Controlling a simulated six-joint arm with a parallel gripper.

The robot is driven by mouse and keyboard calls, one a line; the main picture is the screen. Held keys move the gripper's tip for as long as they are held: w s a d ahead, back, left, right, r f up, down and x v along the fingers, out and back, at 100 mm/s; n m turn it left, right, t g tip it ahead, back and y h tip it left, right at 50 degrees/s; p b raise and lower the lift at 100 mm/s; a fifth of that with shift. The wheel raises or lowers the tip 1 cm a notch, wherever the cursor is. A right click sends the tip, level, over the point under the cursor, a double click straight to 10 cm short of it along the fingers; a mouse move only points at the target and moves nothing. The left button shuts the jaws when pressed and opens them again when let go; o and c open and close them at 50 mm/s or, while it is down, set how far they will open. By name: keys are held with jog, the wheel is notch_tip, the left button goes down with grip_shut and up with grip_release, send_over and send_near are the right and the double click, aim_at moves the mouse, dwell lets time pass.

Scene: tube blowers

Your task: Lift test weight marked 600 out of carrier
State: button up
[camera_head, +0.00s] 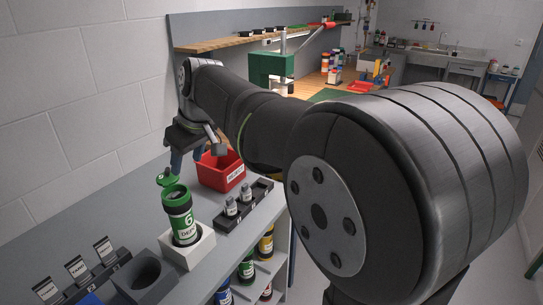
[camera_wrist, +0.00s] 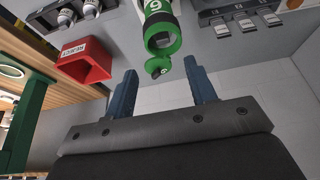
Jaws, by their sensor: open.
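The carrier (camera_head: 182,222) is a green and black tube marked 6, standing upright in a pale square block. Its green lid (camera_head: 167,177) is swung open at the top. In the wrist view the carrier (camera_wrist: 157,20) shows at top centre with its mouth facing the camera and the lid hanging beside it. The inside is dark, and I cannot make out the weight marked 600 in it. My gripper (camera_wrist: 162,88) is open and empty, its two blue fingers apart and clear of the carrier. In the head view my gripper (camera_head: 187,162) is behind and above the carrier, near the wall.
A red labelled bin (camera_head: 221,171) stands behind the carrier. A black rack (camera_head: 262,190) with two small capped weights is to its right. More coloured tubes stand on a shelf below the bench.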

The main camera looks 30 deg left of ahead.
jog(key=c, duration=0.4)
jog(key=shift+o, duration=0.2)
notch_tip(320, 180, up, 4)
jog(key=a+h, duration=0.1)
jog(key=a, duration=0.2)
send_over(176, 194)
jog(key=d, duration=0.1)
jog(key=f, duration=1.1)
jog(key=shift+s+d+f, duration=0.15)
jog(key=shift+d+f, duration=0.05)
jog(key=shift+d+x, duration=0.15)
jog(key=shift+x, duration=1.15)
jog(key=shift+d+x, duration=0.1)
jog(key=shift+x, duration=1.2)
